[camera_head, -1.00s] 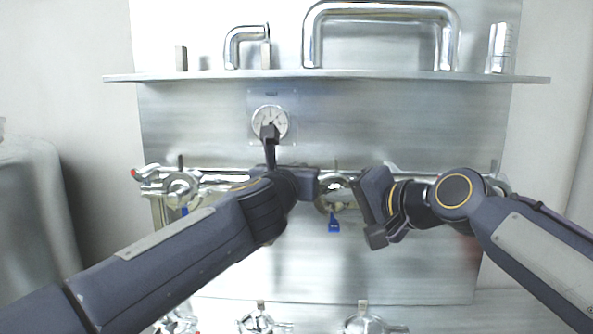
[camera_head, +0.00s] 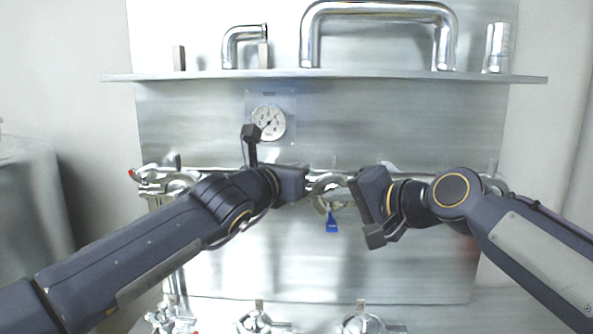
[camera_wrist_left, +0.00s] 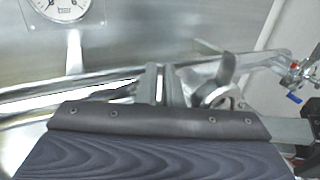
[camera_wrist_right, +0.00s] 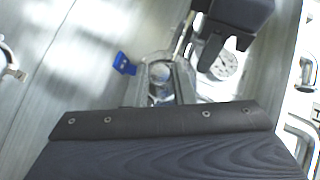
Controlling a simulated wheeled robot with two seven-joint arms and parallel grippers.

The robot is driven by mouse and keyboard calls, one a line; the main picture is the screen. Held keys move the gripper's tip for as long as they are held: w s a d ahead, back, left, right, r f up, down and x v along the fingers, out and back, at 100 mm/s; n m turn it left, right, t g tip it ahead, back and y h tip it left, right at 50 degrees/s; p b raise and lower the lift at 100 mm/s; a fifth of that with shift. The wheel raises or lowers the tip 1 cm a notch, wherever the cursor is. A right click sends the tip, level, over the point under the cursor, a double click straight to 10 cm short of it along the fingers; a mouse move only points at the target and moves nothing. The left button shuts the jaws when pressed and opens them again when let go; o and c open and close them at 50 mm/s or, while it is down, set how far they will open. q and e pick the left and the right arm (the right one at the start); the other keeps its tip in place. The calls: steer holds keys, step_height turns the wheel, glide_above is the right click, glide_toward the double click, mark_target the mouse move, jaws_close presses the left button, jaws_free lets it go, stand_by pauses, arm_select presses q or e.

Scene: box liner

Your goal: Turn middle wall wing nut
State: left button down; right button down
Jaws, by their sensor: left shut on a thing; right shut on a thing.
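The middle wall clamp (camera_head: 329,184) sits on the horizontal wall pipe, above a blue handle (camera_head: 332,224). My left gripper (camera_head: 308,184) reaches it from the left, closed on the middle wing nut, which its jaws mostly hide. In the left wrist view its fingers (camera_wrist_left: 162,85) stand close together at the pipe, with a winged clamp (camera_wrist_left: 225,82) to their right. My right gripper (camera_head: 352,188) comes from the right; its fingertips are hard to see in the head view. In the right wrist view its fingers (camera_wrist_right: 160,85) stand on either side of the round silver clamp body.
A pressure gauge (camera_head: 269,122) is on the wall above my left gripper. A shelf (camera_head: 200,76) with bent pipes runs higher up. Another clamp (camera_head: 178,184) is at the pipe's left end. Several fittings (camera_head: 255,321) stand below. The lower wall panel is clear.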

arm_select(q)
steer(key=c, duration=1.6)
jaws_free()
steer(key=shift+v, duration=6)
steer(key=shift+a+f, duration=0.1)
